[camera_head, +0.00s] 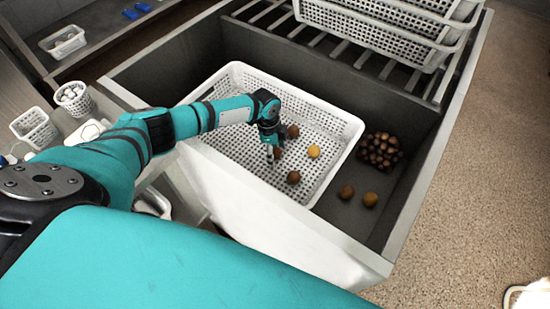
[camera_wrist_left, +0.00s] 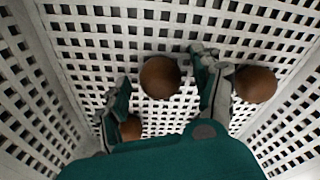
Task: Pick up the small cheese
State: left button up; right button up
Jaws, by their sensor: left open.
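Several small round things lie in a white perforated basket (camera_head: 235,85); I cannot tell for sure which is the small cheese. In the head view a yellowish ball (camera_head: 313,151) lies right of my left gripper (camera_head: 271,148), with brown balls (camera_head: 293,131) around it. In the left wrist view my left gripper (camera_wrist_left: 163,88) is open, pointing down into the basket. A brown ball (camera_wrist_left: 160,77) shows between its two fingers, with no clear grip on it. Another brown ball (camera_wrist_left: 255,84) lies outside the right finger, and a third (camera_wrist_left: 130,128) is partly hidden by the left finger. My right gripper is not in view.
The basket sits in a grey bin with a light rim (camera_head: 425,205). A pile of brown round things (camera_head: 380,150) and two loose balls (camera_head: 359,195) lie right of the basket. A slatted rack with another white basket (camera_head: 385,25) stands behind. Small baskets (camera_head: 35,128) stand at left.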

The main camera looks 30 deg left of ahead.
pick_arm(q)
jog(key=shift+c, duration=0.2)
jog(key=c, duration=1.2)
jog(key=shift+o, duration=0.2)
